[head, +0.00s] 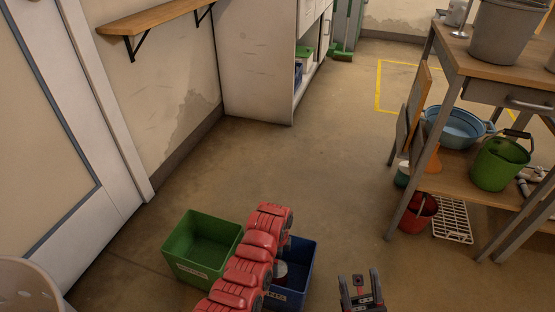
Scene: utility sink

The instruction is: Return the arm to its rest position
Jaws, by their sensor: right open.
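My right gripper (361,284) shows at the bottom of the head view, right of the middle. Its two dark fingers point up the picture and stand apart, with nothing seen between them. The grey-brown floor shows beyond the fingers. It is to the right of the blue bin (305,262) and apart from it in the picture. My left gripper is not in view. Most of the right arm is below the picture's edge.
A green bin (186,258) stands beside the blue one; both are partly hidden. A wooden-topped workbench (477,62) with buckets and a blue basin (459,127) stands at right. A door (60,130) and wall shelf (150,18) are at left. The middle floor is clear.

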